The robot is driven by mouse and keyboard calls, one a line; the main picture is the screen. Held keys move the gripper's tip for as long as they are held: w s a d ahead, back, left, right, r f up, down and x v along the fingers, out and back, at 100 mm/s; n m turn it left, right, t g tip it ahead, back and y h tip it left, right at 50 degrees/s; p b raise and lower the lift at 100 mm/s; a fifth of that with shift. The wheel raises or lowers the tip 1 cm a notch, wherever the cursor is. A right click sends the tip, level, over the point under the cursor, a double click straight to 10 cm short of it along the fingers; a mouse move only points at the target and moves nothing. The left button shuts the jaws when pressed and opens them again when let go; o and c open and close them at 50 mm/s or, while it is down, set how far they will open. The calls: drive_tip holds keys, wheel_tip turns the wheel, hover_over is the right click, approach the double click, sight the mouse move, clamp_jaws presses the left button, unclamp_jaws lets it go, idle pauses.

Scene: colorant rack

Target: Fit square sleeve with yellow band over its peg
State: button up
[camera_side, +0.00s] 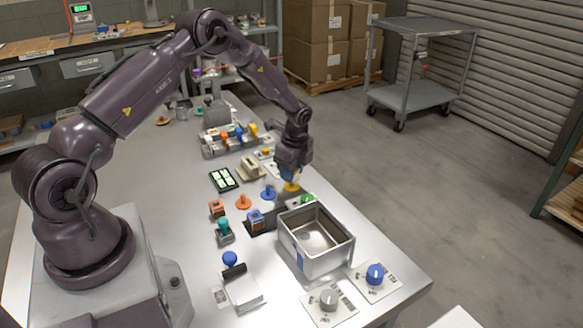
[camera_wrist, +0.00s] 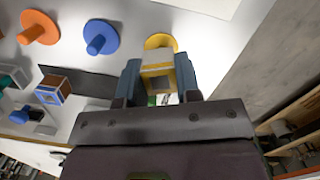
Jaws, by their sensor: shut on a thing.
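My gripper (camera_side: 290,174) is shut on the square sleeve with the yellow band (camera_wrist: 158,74), which shows between the two fingers in the wrist view. The yellow peg (camera_wrist: 161,41) shows its round base just beyond the sleeve; its post is hidden. In the side view the yellow base (camera_side: 292,187) lies right under my gripper, at the end of a row with the blue peg (camera_side: 268,193) and the orange peg (camera_side: 243,202). Whether the sleeve is around the post or only above it, I cannot tell.
A sleeve with a blue band (camera_side: 256,216) and one with an orange band (camera_side: 217,208) stand nearby. An open metal bin (camera_side: 316,262) stands in front of my gripper. A rack of colored items (camera_side: 230,138) and a dark tray (camera_side: 223,179) lie behind and left.

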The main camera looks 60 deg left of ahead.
drive_tip(key=shift+f, duration=1.05)
drive_tip(key=o, duration=1)
drive_tip(key=shift+r, duration=0.1)
